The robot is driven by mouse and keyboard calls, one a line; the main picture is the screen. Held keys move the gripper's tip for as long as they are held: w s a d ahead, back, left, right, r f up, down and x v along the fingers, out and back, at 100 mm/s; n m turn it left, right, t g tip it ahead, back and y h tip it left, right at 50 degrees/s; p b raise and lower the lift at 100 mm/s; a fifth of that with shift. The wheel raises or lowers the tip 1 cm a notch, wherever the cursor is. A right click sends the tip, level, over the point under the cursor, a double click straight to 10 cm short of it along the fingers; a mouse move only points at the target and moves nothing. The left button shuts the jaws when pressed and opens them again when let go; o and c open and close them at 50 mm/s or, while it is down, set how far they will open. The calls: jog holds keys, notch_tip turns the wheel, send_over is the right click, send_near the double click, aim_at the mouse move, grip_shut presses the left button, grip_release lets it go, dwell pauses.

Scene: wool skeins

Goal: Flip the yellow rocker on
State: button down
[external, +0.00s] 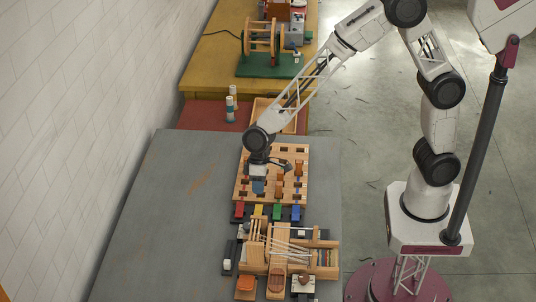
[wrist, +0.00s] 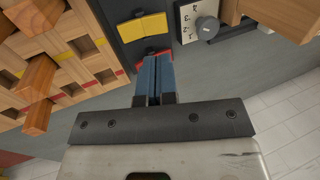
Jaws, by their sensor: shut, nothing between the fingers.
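The yellow rocker (external: 259,211) sits on a dark strip with red, green and blue rockers along the front of the peg board. In the wrist view the yellow rocker (wrist: 142,28) shows two faces meeting at a ridge, beyond my fingertips. I cannot tell its on or off side. My gripper (external: 258,190) has blue fingers, shut and empty, above the board's near part just behind the rocker row. In the wrist view my gripper (wrist: 155,59) overlaps the red rocker (wrist: 139,65) and partly hides it. Contact cannot be told. The red rocker (external: 239,212) is at the row's left end.
The wooden peg board (external: 304,160) with upright pegs stands behind the strip. A numbered dial (wrist: 206,27) lies beside the strip. A wooden loom-like frame (external: 257,262) stands in front. The grey table (external: 170,220) is clear on the left.

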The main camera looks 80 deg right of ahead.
aim_at(258, 211)
jog(key=shift+x, duration=3.85)
jog(key=shift+a+f, duration=0.2)
jog(key=shift+f, duration=0.1)
jog(key=shift+d+r, duration=0.1)
jog(key=shift+d, duration=0.1)
jog(key=shift+d+r, duration=0.2)
jog(key=shift+d, duration=0.35)
jog(key=shift+r, duration=0.1)
notch_tip(258, 211, up, 14)
